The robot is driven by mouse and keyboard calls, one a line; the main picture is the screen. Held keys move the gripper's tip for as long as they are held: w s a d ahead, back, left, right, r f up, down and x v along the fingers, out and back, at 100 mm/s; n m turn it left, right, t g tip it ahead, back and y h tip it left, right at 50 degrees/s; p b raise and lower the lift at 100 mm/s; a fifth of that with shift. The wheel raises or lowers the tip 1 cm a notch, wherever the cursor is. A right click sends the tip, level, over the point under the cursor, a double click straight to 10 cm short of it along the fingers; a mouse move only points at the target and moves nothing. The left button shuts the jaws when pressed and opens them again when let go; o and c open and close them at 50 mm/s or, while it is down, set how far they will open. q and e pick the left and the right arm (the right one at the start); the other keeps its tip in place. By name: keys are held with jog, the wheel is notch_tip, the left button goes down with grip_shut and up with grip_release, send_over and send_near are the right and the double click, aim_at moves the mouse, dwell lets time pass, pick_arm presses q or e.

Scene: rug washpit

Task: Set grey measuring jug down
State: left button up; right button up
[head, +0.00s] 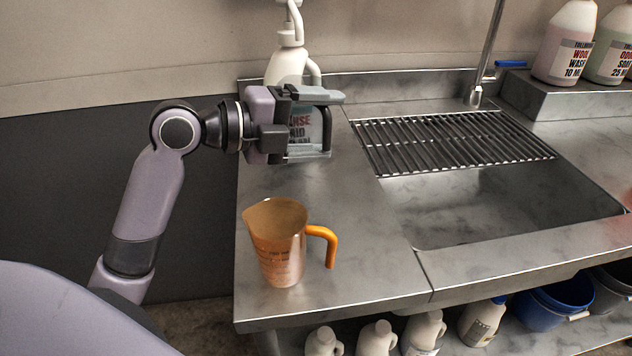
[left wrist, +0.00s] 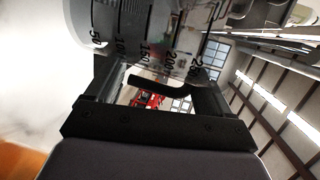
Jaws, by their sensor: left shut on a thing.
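My left gripper (head: 318,124) is at the back left of the steel counter (head: 345,215), in front of a white pump bottle. It is shut on the grey measuring jug, which fills the top of the left wrist view (left wrist: 115,25) as a see-through body with dark scale marks. A black handle (left wrist: 165,88) shows between the fingers there. In the head view the jug is hard to make out against the bottle and the jaws. I cannot tell whether its base touches the counter. My right gripper is not in view.
An orange measuring jug (head: 277,245) stands upright at the counter's front left. The white pump bottle (head: 287,65) stands behind my gripper. A sink (head: 480,205) with a rack (head: 450,140) lies to the right. The counter between orange jug and sink is clear.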

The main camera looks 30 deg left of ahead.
pick_arm(q)
notch_tip(320, 180, down, 9)
jog(key=shift+f, duration=0.2)
dwell(0.3)
jog(key=shift+f+b, duration=0.15)
jog(key=shift+b, duration=0.25)
jog(key=o, duration=0.9)
